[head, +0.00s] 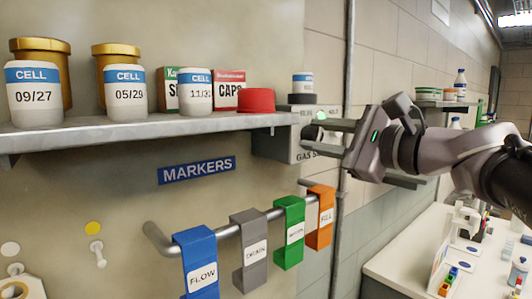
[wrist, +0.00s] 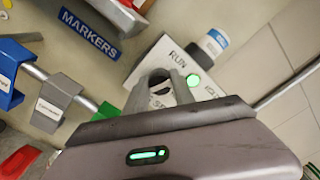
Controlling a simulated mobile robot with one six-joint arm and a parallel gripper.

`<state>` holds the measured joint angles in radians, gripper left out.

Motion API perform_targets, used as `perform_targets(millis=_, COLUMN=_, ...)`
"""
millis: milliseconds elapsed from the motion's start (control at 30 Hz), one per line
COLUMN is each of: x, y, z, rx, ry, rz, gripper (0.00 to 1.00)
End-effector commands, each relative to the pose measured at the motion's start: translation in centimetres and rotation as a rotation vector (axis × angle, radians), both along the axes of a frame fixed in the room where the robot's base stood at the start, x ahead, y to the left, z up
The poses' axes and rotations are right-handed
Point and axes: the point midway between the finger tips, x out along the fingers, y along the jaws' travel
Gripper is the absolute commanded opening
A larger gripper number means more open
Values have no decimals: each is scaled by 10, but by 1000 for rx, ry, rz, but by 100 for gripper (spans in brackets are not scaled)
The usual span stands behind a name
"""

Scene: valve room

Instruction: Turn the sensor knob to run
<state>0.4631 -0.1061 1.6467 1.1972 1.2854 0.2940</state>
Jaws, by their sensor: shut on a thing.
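The gas sensor box (head: 298,152) is a pale grey box on the wall at the shelf's right end. It also shows in the wrist view (wrist: 141,73), with the word RUN at its upper left and HOLD, partly readable, at its right. A green light (wrist: 193,80) glows on its face, and it shows in the head view (head: 321,115). My gripper (head: 310,135) reaches in from the right with its fingertips at the box face. In the wrist view my gripper (wrist: 162,82) is shut on the sensor knob, a dark part of which shows between the fingers. The knob's pointer is hidden.
A metal shelf (head: 160,127) holds CELL jars, small boxes and a red cap (head: 257,100). A white jar (wrist: 216,42) stands by the sensor box. Below, a rail (head: 228,232) carries blue, grey, green and orange markers. A vertical pipe (head: 347,60) runs close behind my gripper.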

Motion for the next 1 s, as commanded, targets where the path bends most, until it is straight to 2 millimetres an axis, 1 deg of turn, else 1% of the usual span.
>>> perform_targets(millis=33, x=0, y=0, z=-5, rx=-31, ry=-22, rz=0, gripper=0)
perform_targets(millis=300, x=0, y=0, z=-5, rx=-200, ry=-144, rz=1, gripper=0)
perform_targets(millis=500, x=0, y=0, z=-4, rx=-286, ry=-205, rz=1, gripper=0)
perform_targets(millis=700, x=0, y=0, z=-2, rx=-334, ry=-241, rz=1, gripper=0)
perform_targets(millis=1000, x=0, y=0, z=-1, rx=-356, ry=-257, rz=1, gripper=0)
